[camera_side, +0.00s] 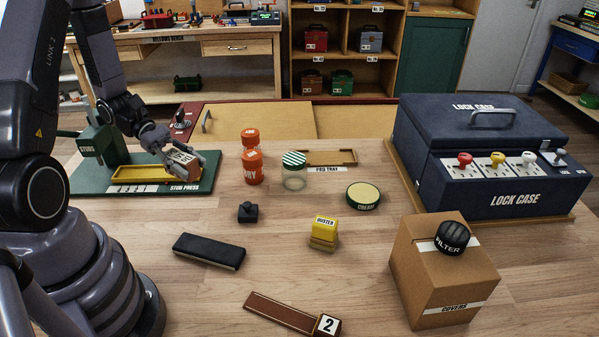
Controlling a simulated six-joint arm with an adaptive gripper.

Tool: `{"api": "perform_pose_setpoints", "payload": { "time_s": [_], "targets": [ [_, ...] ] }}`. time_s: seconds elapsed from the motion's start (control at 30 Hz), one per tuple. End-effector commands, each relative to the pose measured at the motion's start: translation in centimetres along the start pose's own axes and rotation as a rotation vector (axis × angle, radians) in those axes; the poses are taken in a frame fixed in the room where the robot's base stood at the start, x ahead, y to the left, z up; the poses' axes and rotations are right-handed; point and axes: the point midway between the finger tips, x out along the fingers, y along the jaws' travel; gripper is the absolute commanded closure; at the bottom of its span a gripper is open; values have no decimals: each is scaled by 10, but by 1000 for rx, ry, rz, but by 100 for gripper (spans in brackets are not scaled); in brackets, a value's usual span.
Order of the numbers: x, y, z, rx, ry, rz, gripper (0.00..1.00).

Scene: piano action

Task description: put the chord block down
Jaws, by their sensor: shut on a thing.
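My gripper (187,160) is at the left, low over the green stud press (50,196). It is shut on a small block with a pale label and brownish faces, which I take for the chord block (181,157). The fingers cover part of the block and its lettering is too small to read. The block is at the right end of the press's yellow trough (138,173). I cannot tell whether it touches the trough or hangs just above it.
Orange canisters (252,167) and a green-striped jar (294,170) stand right of the press. A dark eraser-like bar (209,251), black knob piece (248,212) and yellow duster (324,230) lie nearer. The lock case (490,160) and covers box (440,280) fill the right.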

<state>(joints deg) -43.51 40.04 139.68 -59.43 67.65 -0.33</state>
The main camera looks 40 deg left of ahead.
Motion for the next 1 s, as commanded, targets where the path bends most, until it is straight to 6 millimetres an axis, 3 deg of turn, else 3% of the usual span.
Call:
{"api": "perform_pose_setpoints", "payload": {
  "time_s": [0.13,0.27,0.4,0.5,0.63,0.73,0.9,1.0],
  "targets": [
    [4,-56,2,134,0,-322,100],
    [-11,-104,-3,265,0,-636,100],
    [-44,-142,-15,404,1,-972,100],
    [-74,-157,-27,504,1,-1214,100],
    [-116,-160,-43,634,2,-1527,100],
    [-148,-149,-56,734,3,-1769,100],
    [-189,-108,-74,895,1,-2157,100],
    [-202,-81,-80,971,1,-2342,100]
  ]
}}
